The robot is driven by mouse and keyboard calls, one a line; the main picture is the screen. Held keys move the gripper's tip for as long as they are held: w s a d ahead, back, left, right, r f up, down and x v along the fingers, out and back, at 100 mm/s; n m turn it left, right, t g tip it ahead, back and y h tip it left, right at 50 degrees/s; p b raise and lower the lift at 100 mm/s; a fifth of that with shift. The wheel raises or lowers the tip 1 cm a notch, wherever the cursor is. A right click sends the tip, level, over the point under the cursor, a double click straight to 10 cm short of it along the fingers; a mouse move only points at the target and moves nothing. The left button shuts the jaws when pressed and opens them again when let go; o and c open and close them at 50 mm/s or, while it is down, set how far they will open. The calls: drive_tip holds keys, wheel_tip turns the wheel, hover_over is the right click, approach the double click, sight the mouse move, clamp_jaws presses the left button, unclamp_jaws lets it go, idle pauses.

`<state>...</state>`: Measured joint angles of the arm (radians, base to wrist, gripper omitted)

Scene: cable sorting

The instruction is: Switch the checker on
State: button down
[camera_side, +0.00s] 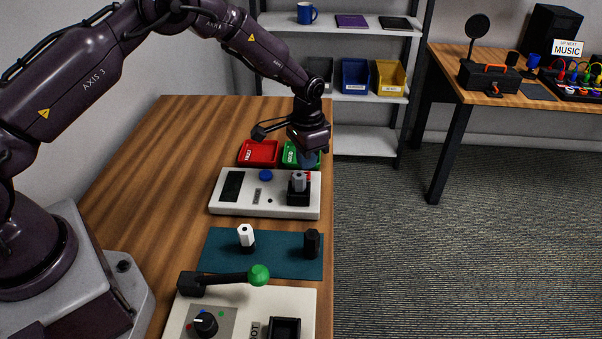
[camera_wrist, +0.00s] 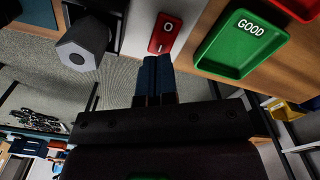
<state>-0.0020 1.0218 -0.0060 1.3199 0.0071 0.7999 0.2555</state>
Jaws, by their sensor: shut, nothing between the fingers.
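The checker (camera_side: 232,208) is a white box on the wooden table, with a dark screen, a blue round button and a black socket holding a grey plug (camera_side: 298,181). Its red switch (camera_side: 308,175) is at the back right; in the wrist view the red rocker (camera_wrist: 166,33) shows white marks, a ring and a bar. My gripper (camera_side: 309,160) is above the checker's back right corner. In the wrist view my blue fingers (camera_wrist: 157,62) are shut and empty, with tips close to the rocker's lower end. I cannot tell whether they touch it. The grey plug (camera_wrist: 85,43) stands beside the switch.
A red tray (camera_side: 258,152) and a green GOOD tray (camera_side: 291,155) lie behind the checker. In front, a teal mat (camera_side: 278,248) holds a white connector (camera_side: 246,237) and a black connector (camera_side: 312,243). A nearer white box (camera_side: 258,306) has a green-knobbed lever. The table's right edge is close.

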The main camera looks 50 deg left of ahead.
drive_tip(key=shift+f, duration=1.35)
idle(0.9)
drive_tip(key=shift+r, duration=3.55)
